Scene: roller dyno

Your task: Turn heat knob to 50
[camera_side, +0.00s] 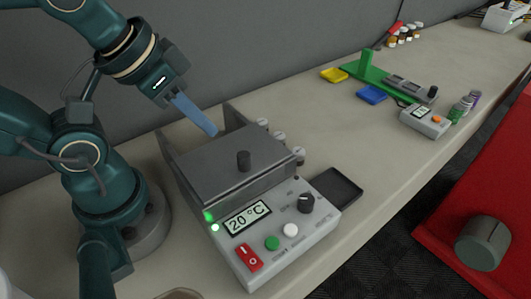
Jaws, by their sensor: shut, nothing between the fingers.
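The heat knob (306,203) is a dark round knob on the light grey front panel of a heater box (240,160). The panel's display (247,217) reads 20 °C. My gripper (213,132) is shut and empty, its blue-grey fingers pointing down to the right above the back of the box's grey lid. It is well apart from the knob, up and to the left of it. The knob's fine markings are too small to read.
Beside the display are a red switch (249,258), a green button (272,243) and a white button (290,230). The lid has a black handle (244,160). A black tray (337,187) lies to the right. A green stand (367,68) is farther back.

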